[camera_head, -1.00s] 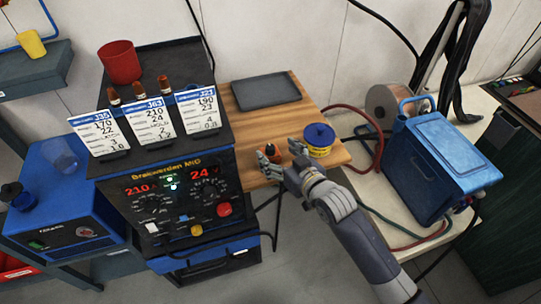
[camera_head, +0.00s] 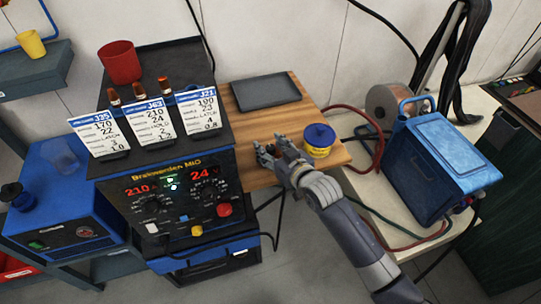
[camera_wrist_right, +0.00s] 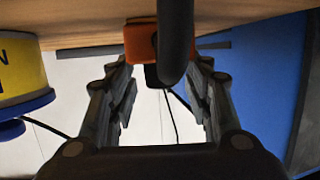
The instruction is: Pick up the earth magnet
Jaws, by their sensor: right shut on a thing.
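The earth magnet is a small orange block with a black bar-like part, and it shows best in the right wrist view (camera_wrist_right: 139,42). In the head view it is mostly hidden by my fingers at the front of the wooden table top (camera_head: 240,177). My right gripper (camera_head: 272,153) is shut on the magnet, with its fingers on either side in the wrist view (camera_wrist_right: 162,75). I cannot tell whether the magnet touches the wood. My left gripper is not in view.
A yellow tub with a blue lid (camera_head: 319,140) stands just right of my right gripper. A dark tray (camera_head: 265,91) lies behind on the wood. The welding machine (camera_head: 180,200) with several cards stands left. A blue case (camera_head: 440,165) is at right.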

